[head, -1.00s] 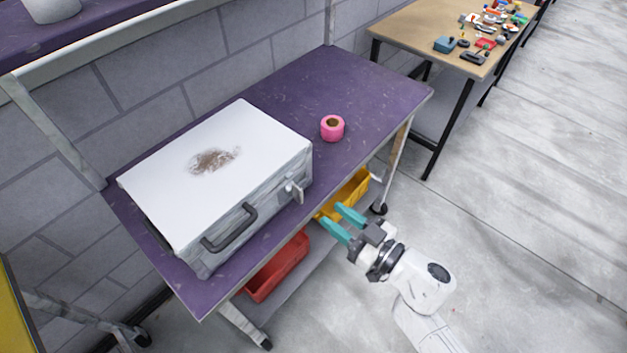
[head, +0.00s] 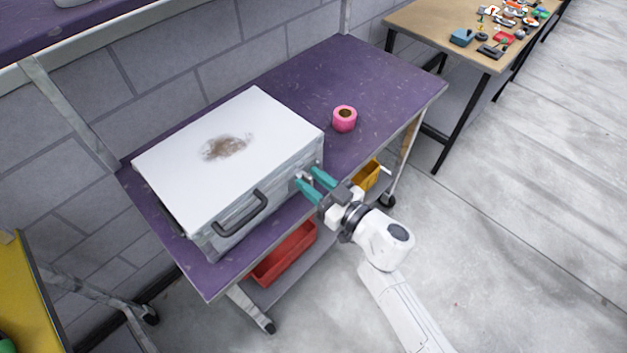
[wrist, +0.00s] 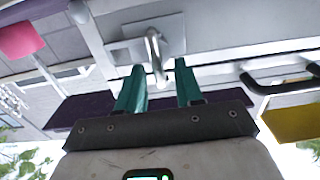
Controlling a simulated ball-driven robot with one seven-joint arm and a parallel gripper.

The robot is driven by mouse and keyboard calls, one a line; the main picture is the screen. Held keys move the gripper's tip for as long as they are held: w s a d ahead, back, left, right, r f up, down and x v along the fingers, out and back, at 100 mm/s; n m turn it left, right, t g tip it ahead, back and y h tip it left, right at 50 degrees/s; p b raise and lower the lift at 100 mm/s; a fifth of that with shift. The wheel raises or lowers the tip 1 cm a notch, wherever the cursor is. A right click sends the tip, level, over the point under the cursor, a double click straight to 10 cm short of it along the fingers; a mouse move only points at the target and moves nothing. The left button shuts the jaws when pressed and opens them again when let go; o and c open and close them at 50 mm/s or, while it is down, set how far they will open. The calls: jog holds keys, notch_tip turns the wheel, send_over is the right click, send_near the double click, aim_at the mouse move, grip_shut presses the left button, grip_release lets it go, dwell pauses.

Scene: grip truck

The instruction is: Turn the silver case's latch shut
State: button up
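The silver case (head: 190,180) lies closed on the purple table, with a stained pale lid and a black handle (head: 240,213) on its front. Its latch (wrist: 153,52) is a small metal lever on a plate at the front right. In the wrist view the lever hangs from the plate between the fingertips. My gripper (head: 310,181) has teal fingers, spread open on either side of the lever. In the wrist view my gripper (wrist: 159,78) shows a gap to the lever on both sides. In the head view the fingers partly hide the latch.
A pink tape roll (head: 344,118) stands on the purple table (head: 375,80) right of the case. Red (head: 285,255) and yellow (head: 366,176) bins sit on the shelf below. A wooden table (head: 440,30) with small items stands behind right.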

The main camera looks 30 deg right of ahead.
grip_shut()
jog(key=shift+r+n, duration=0.1)
jog(key=shift+n, duration=0.2)
jog(key=shift+a+n, duration=0.2)
jog(key=shift+n, duration=0.8)
jog(key=n, duration=0.3)
jog(key=shift+s+a+n, duration=0.15)
jog(key=shift+a+n, duration=0.1)
jog(key=shift+n, duration=0.05)
jog(key=n, duration=0.2)
jog(key=n+b, duration=0.1)
jog(key=n, duration=0.1)
jog(key=f+n, duration=0.1)
jog(key=n, duration=0.1)
jog(key=shift+s+a, duration=0.1)
jog(key=shift+a, duration=0.25)
jog(key=n, duration=0.2)
jog(key=n+b, duration=0.1)
jog(key=n, duration=0.1)
jog(key=n+b, duration=0.1)
jog(key=shift+a+f+n, duration=0.15)
jog(key=shift+f+n, duration=0.2)
jog(key=shift+n, duration=0.05)
